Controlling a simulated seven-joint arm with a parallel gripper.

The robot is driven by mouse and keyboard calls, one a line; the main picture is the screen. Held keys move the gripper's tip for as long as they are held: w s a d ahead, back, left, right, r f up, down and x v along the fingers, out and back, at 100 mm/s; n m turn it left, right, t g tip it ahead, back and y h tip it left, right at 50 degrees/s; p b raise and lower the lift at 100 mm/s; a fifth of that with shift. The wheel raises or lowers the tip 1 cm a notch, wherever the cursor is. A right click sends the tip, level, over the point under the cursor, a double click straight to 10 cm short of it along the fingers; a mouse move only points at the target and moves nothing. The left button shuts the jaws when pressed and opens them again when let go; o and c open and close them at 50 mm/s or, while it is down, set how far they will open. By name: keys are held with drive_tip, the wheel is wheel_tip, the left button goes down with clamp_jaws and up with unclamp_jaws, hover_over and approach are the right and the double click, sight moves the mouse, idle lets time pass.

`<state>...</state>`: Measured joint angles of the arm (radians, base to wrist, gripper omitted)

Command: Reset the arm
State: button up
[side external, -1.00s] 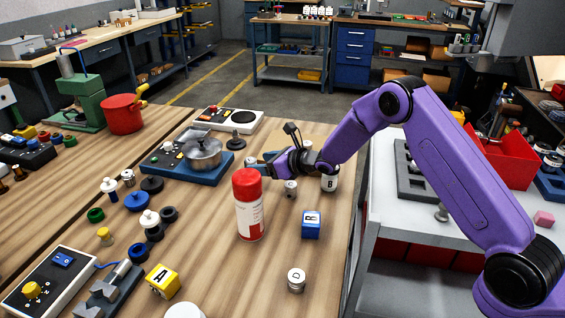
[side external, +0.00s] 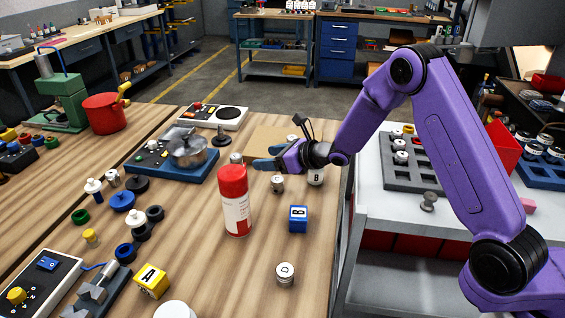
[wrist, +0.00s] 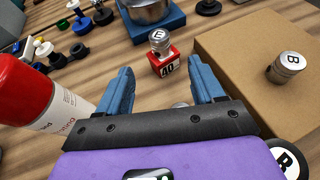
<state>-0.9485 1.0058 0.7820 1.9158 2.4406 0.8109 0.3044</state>
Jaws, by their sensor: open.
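My gripper (side external: 264,157) hangs over the wooden bench beside the red-and-white can in the side external view. Its two blue fingers are spread apart with nothing between them, as the wrist view (wrist: 163,85) also shows. Beyond the fingertips in the wrist view, a metal cylinder marked E (wrist: 159,40) stands on a red block marked 40 (wrist: 167,64). The can (side external: 234,203) stands to the left of the fingers in the wrist view (wrist: 28,95). My purple arm bends high above the grey cart.
A cardboard box (wrist: 235,60) carries a cylinder marked B (wrist: 287,65). A blue unit with a metal pot (side external: 188,152) stands behind left. A blue block (side external: 299,218) and cylinder D (side external: 285,274) are in front. A grey tray (side external: 413,176) is on the cart.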

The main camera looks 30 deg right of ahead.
drive_tip(key=shift+a+r, duration=0.1)
drive_tip(key=shift+r, duration=0.05)
drive_tip(key=s+a+r+n+g+y, duration=0.35)
drive_tip(key=a+r+n, duration=0.35)
drive_tip(key=r, duration=0.3)
drive_tip(key=s+a+n+g, duration=0.2)
drive_tip(key=s+n+g, duration=0.2)
drive_tip(key=s+n, duration=0.4)
drive_tip(key=s+a+n+g, duration=0.2)
drive_tip(key=s+n+g, duration=0.3)
drive_tip(key=s, duration=0.4)
drive_tip(key=s+d+f+n+g+h, duration=0.1)
drive_tip(key=s+d+n+h, duration=0.1)
drive_tip(key=s+d+n, duration=0.35)
drive_tip(key=s+d+f+n+g+h, duration=0.1)
drive_tip(key=s+d+n+h, duration=0.15)
drive_tip(key=s+n, duration=0.5)
drive_tip(key=s+d+n+t+h, duration=0.1)
drive_tip(key=s+d+n+h, duration=0.1)
drive_tip(key=s+d+n, duration=0.3)
drive_tip(key=s+d+f+n+t+h, duration=0.1)
drive_tip(key=s+d+n, duration=0.4)
drive_tip(key=d, duration=0.5)
drive_tip(key=shift+s+t+h, duration=0.25)
drive_tip(key=shift+t+h, duration=0.1)
drive_tip(key=shift+h, duration=0.45)
